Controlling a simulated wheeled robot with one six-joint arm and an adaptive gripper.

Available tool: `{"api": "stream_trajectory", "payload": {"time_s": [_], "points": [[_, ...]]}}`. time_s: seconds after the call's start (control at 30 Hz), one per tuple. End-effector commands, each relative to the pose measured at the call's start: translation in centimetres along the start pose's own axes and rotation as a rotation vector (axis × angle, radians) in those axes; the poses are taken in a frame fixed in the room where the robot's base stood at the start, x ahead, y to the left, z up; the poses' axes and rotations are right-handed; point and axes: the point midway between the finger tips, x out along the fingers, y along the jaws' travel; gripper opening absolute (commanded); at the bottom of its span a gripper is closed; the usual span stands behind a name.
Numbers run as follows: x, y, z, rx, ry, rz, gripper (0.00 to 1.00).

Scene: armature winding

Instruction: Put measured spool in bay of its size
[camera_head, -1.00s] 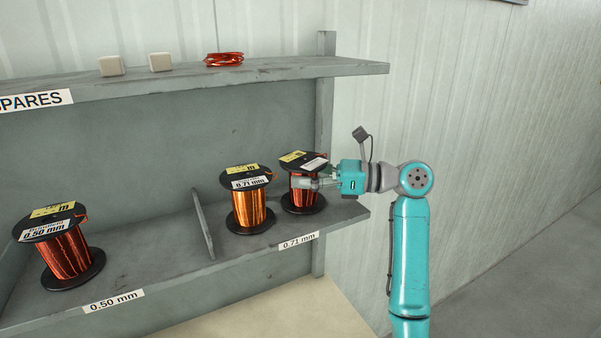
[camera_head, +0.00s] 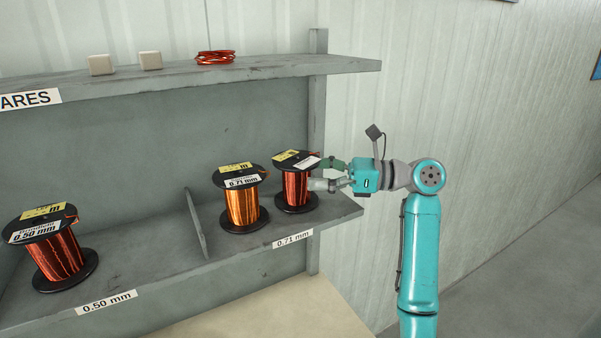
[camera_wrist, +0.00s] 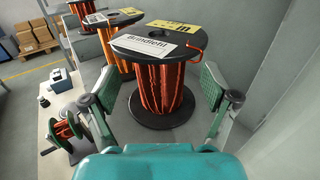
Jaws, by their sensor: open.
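The red-copper spool (camera_head: 296,184) stands upright at the right end of the bay labelled 0.71 mm (camera_head: 293,240). In the wrist view this spool (camera_wrist: 160,85) stands between the spread fingers, with gaps beside its winding; its white label is only partly readable. My gripper (camera_head: 326,175) is open, to the right of the spool in the head view. It also shows in the wrist view (camera_wrist: 160,97). An orange-copper spool (camera_head: 243,205) labelled 0.71 mm stands left of it in the same bay. A red spool (camera_head: 58,258) labelled 0.50 mm stands in the bay labelled 0.50 mm (camera_head: 107,302).
A low divider (camera_head: 195,222) separates the two bays. The upper shelf (camera_head: 280,69) holds two pale blocks (camera_head: 150,60) and a red wire coil (camera_head: 215,57). A shelf post (camera_head: 317,120) stands behind the right spool.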

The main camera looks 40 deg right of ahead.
Motion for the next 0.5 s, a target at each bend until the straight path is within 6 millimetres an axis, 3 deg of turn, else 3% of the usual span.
{"api": "stream_trajectory", "payload": {"time_s": [0.2, 0.5], "points": [[-4.6, -0.1, 0.0, 0.0, 0.0, -0.005, 0.86], [-7.8, 0.0, 0.0, 0.0, 0.0, -0.001, 0.86]]}}
